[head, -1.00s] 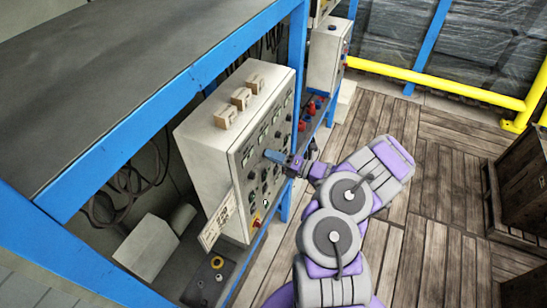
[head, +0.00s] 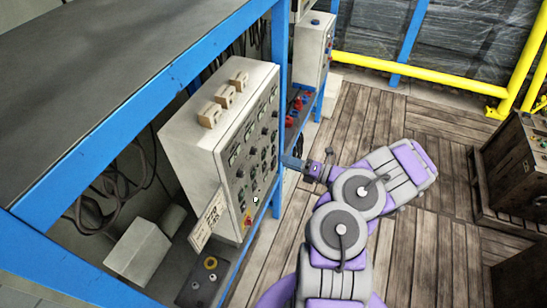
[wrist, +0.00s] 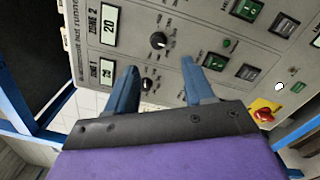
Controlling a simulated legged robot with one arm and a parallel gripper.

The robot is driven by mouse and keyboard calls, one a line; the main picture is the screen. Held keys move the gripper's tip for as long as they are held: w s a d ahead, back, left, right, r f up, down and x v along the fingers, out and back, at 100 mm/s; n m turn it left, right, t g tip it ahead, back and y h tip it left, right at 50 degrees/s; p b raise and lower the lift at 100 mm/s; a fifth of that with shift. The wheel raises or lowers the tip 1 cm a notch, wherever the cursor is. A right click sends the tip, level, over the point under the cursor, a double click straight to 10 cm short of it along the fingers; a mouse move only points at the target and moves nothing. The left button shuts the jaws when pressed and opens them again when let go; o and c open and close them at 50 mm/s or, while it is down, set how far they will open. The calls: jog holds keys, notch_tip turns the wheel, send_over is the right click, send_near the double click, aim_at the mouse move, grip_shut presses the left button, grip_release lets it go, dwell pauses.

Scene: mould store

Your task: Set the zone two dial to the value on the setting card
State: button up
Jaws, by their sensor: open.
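The control panel (head: 190,140) stands on the shelf in the head view, its face turned right. In the wrist view, the zone two dial (wrist: 158,40) is a black knob beside the ZONE 2 display (wrist: 109,25), which appears to read 20. The zone one dial (wrist: 147,84) is below it, near the left finger. My gripper (wrist: 160,65) is open and empty, its blue fingers apart in front of the panel. In the head view my gripper (head: 290,162) is right of the panel face. The setting card (head: 208,220) hangs at the panel's lower front corner; its writing is too small to read.
A red and yellow stop knob (wrist: 263,113) and green switches (wrist: 248,9) are on the panel. A blue shelf post (head: 279,110) rises behind my gripper. A second control box (head: 313,50) stands farther back.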

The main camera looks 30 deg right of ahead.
jog(key=v, duration=0.7)
jog(key=shift+s, duration=0.15)
jog(key=shift+d, duration=0.15)
